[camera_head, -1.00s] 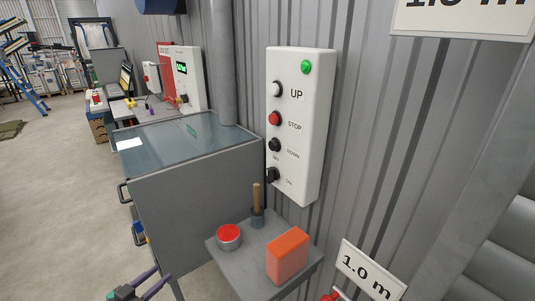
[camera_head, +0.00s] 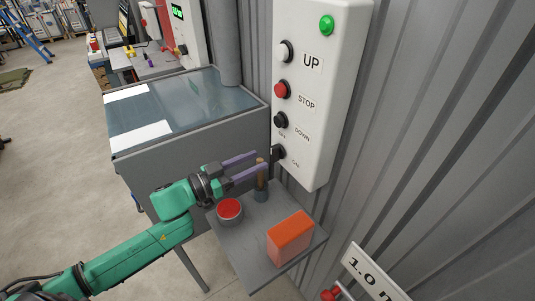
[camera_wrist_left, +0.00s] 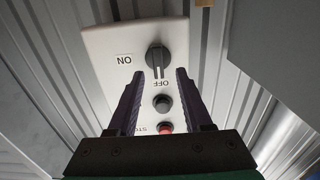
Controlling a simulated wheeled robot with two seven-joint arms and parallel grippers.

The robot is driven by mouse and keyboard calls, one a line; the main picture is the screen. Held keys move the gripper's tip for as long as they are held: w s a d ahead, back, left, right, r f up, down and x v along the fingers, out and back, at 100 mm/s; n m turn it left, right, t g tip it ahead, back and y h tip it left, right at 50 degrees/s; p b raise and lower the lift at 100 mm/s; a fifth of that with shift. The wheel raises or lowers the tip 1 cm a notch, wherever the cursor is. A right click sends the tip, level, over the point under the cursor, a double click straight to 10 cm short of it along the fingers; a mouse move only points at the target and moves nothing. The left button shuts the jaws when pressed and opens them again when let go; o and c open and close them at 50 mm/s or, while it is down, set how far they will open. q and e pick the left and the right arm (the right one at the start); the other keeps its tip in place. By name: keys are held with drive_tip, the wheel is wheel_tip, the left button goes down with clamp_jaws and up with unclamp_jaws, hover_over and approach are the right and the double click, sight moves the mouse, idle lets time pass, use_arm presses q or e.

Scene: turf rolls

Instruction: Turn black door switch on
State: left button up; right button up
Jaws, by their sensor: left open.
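The white control box (camera_head: 318,95) hangs on the corrugated wall. Its black door switch (camera_head: 278,153) is the lowest control, below the black DOWN button (camera_head: 280,120). In the left wrist view the switch (camera_wrist_left: 158,58) is a rotary knob, upside down in the picture, with ON to its left and its grip pointing to OFF. My left gripper (camera_head: 262,162) is open, with purple fingers just left of the switch in the head view. In the left wrist view its fingertips (camera_wrist_left: 158,75) lie on both sides of the lower part of the knob; contact cannot be told. My right gripper is not in view.
Below the box, a small grey shelf (camera_head: 248,255) bears a red-topped tin (camera_head: 230,209), a wooden-handled brush in a cup (camera_head: 261,193) and an orange block (camera_head: 290,238). A grey cabinet (camera_head: 150,167) stands to the left. A red STOP button (camera_head: 282,89) sits above DOWN.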

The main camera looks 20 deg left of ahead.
sight(271, 154)
use_arm(q)
drive_tip(key=x, duration=0.2)
drive_tip(key=p+x, duration=0.1)
drive_tip(key=shift+w+d+r, duration=0.15)
drive_tip(key=shift+d+r, duration=0.15)
drive_tip(key=shift+w+d+f, duration=0.2)
drive_tip(key=shift+w+d, duration=0.1)
drive_tip(key=shift+w, duration=0.1)
drive_tip(key=shift+s, duration=0.1)
clamp_jaws()
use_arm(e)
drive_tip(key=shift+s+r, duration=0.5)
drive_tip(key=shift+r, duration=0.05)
